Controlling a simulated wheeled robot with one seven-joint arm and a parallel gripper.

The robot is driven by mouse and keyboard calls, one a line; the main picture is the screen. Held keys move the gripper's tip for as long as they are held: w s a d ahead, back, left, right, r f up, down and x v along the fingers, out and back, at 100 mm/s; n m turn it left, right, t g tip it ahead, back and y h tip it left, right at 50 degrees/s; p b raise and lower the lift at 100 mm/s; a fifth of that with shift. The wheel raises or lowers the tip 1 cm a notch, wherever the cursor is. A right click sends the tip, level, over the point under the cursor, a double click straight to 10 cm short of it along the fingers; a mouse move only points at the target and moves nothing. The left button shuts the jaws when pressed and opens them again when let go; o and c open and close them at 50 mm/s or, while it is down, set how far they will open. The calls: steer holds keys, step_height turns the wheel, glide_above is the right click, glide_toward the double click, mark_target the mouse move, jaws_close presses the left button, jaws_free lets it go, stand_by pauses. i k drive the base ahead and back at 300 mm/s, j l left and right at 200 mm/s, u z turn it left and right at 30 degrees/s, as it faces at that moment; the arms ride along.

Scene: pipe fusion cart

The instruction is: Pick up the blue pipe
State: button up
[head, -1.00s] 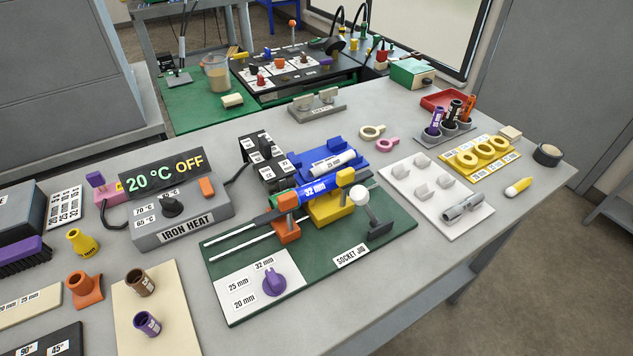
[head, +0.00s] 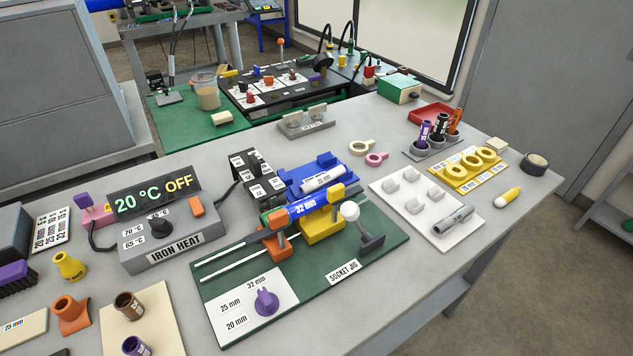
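The blue pipe (head: 304,208), labelled 32 mm, lies along the socket jig (head: 221,325), a green board with rails. Its right part rests at a yellow block (head: 322,228). An orange piece (head: 271,219) shows at its left end; I cannot tell if it is a fitting on the pipe or part of the jig. An orange clamp (head: 278,245) stands below that end. A white-knobbed lever (head: 350,212) is to the right. My gripper is not in view.
Behind the pipe is a blue holder (head: 312,163) with a white 25 mm pipe (head: 322,179). The iron heat box (head: 176,236) is at left. A pale rack (head: 391,207) with a grey pipe (head: 453,219) is at right. Bare tabletop lies front right.

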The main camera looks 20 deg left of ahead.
mark_target(310, 204)
steer(key=u, duration=0.6)
steer(key=l+u, duration=0.2)
steer(key=u, duration=0.25)
steer(key=l+u, duration=0.25)
steer(key=u, duration=0.15)
steer(key=l+u, duration=0.25)
steer(key=u, duration=0.2)
steer(key=l+u, duration=0.2)
steer(key=u, duration=0.2)
steer(key=k+l+u, duration=0.15)
steer(key=l, duration=0.3)
steer(key=k+l+u, duration=0.1)
steer(key=l, duration=0.3)
steer(key=k+l+u, duration=0.15)
steer(key=k+l, duration=0.15)
steer(key=i+l, duration=0.15)
steer(key=i, duration=0.2)
